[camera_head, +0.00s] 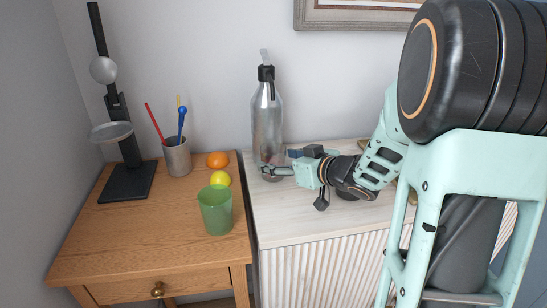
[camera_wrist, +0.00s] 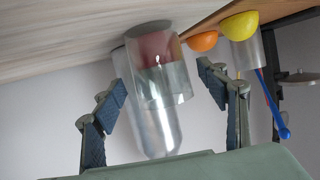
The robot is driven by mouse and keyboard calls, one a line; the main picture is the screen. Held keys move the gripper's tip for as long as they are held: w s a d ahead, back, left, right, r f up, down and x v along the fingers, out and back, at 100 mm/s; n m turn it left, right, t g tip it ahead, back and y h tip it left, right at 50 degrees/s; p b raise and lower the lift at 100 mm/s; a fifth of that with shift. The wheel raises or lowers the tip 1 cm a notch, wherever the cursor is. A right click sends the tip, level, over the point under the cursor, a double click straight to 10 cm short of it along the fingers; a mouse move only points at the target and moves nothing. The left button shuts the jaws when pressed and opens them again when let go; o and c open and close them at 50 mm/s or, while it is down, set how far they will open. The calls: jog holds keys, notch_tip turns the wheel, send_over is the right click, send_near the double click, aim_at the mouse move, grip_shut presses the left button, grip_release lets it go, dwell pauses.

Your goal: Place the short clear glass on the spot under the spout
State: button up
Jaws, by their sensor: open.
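The short clear glass (camera_wrist: 160,75) stands on the pale counter and shows between the spread fingers of my gripper (camera_wrist: 168,92) in the wrist view. In the head view, the glass (camera_head: 271,174) is small and partly covered by my gripper (camera_head: 272,171), which is open beside it. I cannot tell whether either finger touches it. A black stand (camera_head: 124,183) with a round dish (camera_head: 112,132) and a silver ball above stands at the back left of the wooden cabinet. A spout under the dish is too small to make out.
A tall silver siphon bottle (camera_head: 267,125) stands close behind the glass. A green tumbler (camera_head: 216,210), a lemon (camera_head: 220,179), an orange (camera_head: 217,159) and a grey cup of coloured sticks (camera_head: 177,157) stand on the wooden cabinet (camera_head: 150,235). Its left front is clear.

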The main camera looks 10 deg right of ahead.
jog(key=p+v, duration=0.1)
jog(key=v, duration=0.7)
jog(key=shift+s+d+r+p, duration=0.2)
jog(key=shift+s+p, duration=0.1)
jog(key=shift+p, duration=0.1)
